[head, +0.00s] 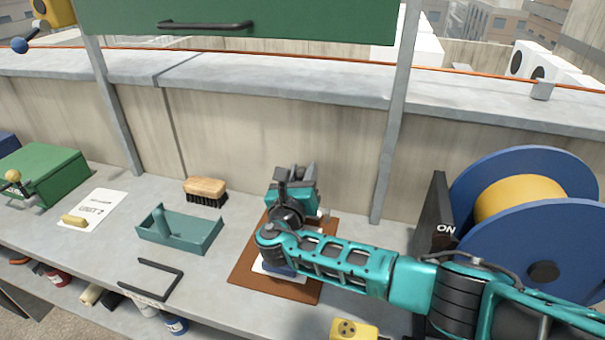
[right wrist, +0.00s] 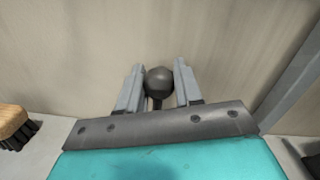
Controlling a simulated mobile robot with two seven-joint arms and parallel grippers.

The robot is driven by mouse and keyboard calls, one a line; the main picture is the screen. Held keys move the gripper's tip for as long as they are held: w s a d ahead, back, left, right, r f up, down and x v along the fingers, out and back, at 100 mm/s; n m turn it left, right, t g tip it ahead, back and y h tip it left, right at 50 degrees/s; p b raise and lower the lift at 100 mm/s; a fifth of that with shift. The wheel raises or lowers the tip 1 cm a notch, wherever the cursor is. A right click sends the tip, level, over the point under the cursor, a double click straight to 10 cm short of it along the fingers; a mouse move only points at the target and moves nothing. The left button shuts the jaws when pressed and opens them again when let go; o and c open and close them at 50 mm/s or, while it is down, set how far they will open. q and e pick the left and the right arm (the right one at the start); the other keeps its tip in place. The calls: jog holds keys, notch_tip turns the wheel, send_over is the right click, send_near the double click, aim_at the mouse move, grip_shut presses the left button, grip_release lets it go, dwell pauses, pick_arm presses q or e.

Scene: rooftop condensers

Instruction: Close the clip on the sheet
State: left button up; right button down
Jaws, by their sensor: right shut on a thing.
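A brown board (head: 246,272) lies on the grey bench near the middle of the head view. A white sheet (head: 262,268) lies on it, with a blue patch (head: 283,269) beside my arm; most of it is hidden under my arm. My right gripper (head: 296,175) is over the board's far end. In the right wrist view, its two grey fingers (right wrist: 158,88) are shut on a dark round knob (right wrist: 158,80) on a short stem. The rest of the clip is hidden behind my gripper, so its angle cannot be told. My left gripper is not in view.
A teal tray (head: 206,247), a brush (head: 205,190), a black U-shaped handle (head: 178,283) and a paper card (head: 98,208) are to the left. A blue cable reel (head: 480,185) stands close on the right. A green cabinet (head: 300,20) hangs above.

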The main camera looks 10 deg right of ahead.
jog(key=shift+s+a+f+t+h+b, duration=0.2)
jog(key=shift+s+f+t+h+b, duration=0.1)
jog(key=shift+s+t+b, duration=0.35)
jog(key=shift+s+a+r+t, duration=0.2)
jog(key=shift+s+t, duration=0.1)
jog(key=shift+t, duration=0.25)
jog(key=c, duration=0.8)
grip_release()
